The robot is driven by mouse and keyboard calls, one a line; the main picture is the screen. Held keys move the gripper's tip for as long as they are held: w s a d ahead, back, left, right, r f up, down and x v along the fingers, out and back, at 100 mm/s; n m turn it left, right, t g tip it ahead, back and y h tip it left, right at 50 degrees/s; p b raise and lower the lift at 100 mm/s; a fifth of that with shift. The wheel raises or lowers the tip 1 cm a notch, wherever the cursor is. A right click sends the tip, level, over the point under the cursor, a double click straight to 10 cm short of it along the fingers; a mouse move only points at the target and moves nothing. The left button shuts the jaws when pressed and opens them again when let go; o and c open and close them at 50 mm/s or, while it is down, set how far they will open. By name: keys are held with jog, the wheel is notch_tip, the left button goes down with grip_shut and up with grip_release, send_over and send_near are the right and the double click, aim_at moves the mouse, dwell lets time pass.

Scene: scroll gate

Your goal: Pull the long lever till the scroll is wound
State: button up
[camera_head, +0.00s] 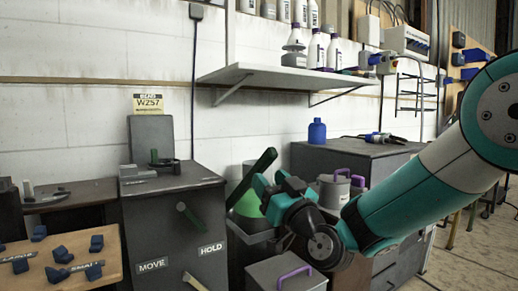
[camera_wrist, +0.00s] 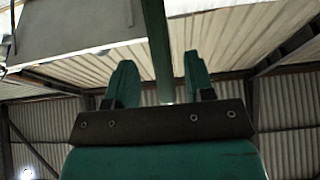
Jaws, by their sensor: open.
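A long dark green lever (camera_head: 254,175) slants up to the right beside my gripper in the head view. A green bar (camera_wrist: 157,45), seemingly this lever, runs between the two fingers in the wrist view, with gaps at both sides near the fingertips. My gripper (camera_head: 266,186) is open; its teal fingers also show in the wrist view (camera_wrist: 160,75). I cannot make out a scroll for certain.
A grey box with a purple handle (camera_head: 287,276) sits below my gripper. A grey pot (camera_head: 334,191) stands close behind it. A wall shelf (camera_head: 285,76) holds bottles.

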aim_at(263, 171)
jog(key=p+x, duration=0.2)
jog(key=x, duration=0.2)
jog(key=shift+r+p, duration=0.25)
jog(key=shift+p, duration=0.15)
jog(key=shift+w+a+p, duration=0.35)
jog(key=shift+w, duration=0.2)
jog(key=shift+r, duration=0.1)
grip_shut()
